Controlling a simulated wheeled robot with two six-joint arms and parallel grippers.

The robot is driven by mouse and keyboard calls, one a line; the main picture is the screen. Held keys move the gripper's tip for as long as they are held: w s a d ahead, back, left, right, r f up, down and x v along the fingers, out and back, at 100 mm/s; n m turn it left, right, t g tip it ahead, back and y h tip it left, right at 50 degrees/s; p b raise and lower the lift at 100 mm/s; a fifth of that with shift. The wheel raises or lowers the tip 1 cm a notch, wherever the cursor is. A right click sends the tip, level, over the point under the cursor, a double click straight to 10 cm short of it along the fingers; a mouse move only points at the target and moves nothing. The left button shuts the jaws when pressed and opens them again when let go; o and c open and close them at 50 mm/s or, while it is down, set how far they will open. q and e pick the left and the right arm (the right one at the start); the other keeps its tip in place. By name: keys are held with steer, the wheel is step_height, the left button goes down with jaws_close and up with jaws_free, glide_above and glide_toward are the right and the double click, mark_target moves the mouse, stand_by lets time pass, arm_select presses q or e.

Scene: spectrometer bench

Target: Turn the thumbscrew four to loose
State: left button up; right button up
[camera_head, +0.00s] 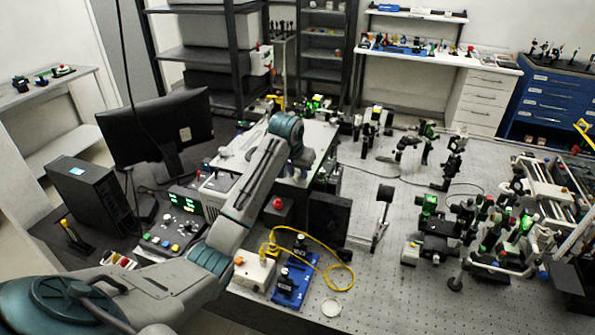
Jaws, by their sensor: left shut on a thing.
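The spectrometer housing (318,142) is a box with a pale flat top and darker sides, in the middle of the bench. My left arm comes in from the lower left and bends down over this housing. My left gripper (299,172) is small in view at the front part of the housing top, shut on a thumbscrew there. The thumbscrew is hidden by the fingers and wrist, and its number and turn cannot be read. Other thumbscrews are too small to tell apart. My right gripper is not in view.
A red-topped dark box (278,208), a blue base plate (296,282) and a yellow cable (335,252) lie in front of the housing. A monitor (158,130) and computer tower (92,196) stand left. Optics mounts (430,205) crowd the right. The perforated bench top (372,290) is clear in front.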

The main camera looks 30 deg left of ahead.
arm_select(q)
steer(key=n+y, duration=0.1)
steer(key=n, duration=0.4)
steer(key=shift+d+g+y, duration=0.15)
steer(key=shift+g+y, duration=0.25)
steer(key=shift+w+r+n+g+y, duration=0.1)
steer(key=shift+n+g+y, duration=0.25)
steer(key=shift+n, duration=0.7)
steer(key=shift+w+n+g+y, duration=0.1)
steer(key=shift+n+g+y, duration=0.2)
steer(key=shift+n, duration=0.75)
steer(key=o, duration=1)
steer(key=shift+s, duration=0.1)
